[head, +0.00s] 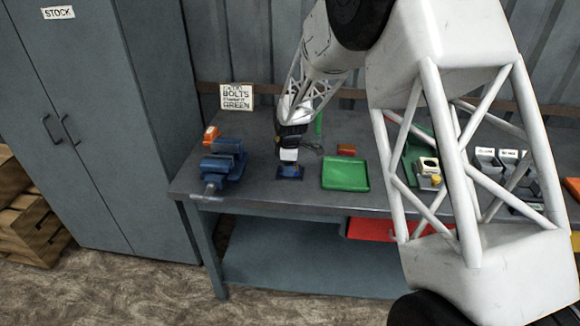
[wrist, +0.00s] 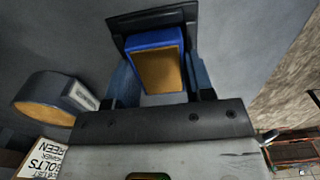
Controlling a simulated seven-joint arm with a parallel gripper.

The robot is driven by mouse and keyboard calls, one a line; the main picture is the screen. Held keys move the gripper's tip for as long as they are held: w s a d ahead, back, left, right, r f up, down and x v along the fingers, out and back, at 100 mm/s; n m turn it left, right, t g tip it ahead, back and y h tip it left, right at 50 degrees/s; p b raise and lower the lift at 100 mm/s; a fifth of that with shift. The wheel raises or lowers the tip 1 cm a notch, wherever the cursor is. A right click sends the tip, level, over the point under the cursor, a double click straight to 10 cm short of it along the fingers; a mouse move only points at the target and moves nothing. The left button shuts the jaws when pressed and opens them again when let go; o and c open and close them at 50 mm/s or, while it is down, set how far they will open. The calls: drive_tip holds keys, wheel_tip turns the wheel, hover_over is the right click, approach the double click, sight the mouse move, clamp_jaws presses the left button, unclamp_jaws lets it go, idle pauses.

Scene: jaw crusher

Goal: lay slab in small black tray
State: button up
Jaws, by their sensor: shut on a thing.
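The slab (wrist: 157,68) shows in the wrist view as a block with blue sides and an ochre face, between my two fingers. My gripper (wrist: 160,88) is shut on it. A small black tray (wrist: 122,22) shows as a dark rim just beyond the slab. I cannot tell whether the slab touches its floor. In the head view my gripper (head: 289,156) points down at the bench, low over a small dark-blue patch (head: 290,173). There the slab and tray are too small to tell apart.
A blue vise (head: 226,160) stands left of my gripper, with an orange item (head: 210,136) behind it. A bolts sign (head: 237,96) stands at the back. My arm hides part of the bench.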

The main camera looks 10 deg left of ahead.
drive_tip(key=shift+f, duration=0.4)
drive_tip(key=shift+s+f, duration=0.1)
drive_tip(key=shift+f, duration=0.2)
drive_tip(key=o, duration=0.8)
drive_tip(key=shift+f, duration=0.15)
drive_tip(key=shift+c, duration=0.2)
drive_tip(key=o, duration=0.4)
drive_tip(key=shift+s+f, duration=0.1)
drive_tip(key=shift+f, duration=0.15)
drive_tip(key=shift+o, duration=0.2)
drive_tip(key=shift+s, duration=0.1)
drive_tip(key=shift+r, duration=0.85)
drive_tip(key=shift+c, duration=0.3)
drive_tip(key=shift+o, duration=0.3)
wheel_tip(320, 180, up, 12)
drive_tip(key=shift+w+r, duration=0.25)
drive_tip(key=shift+w, duration=0.05)
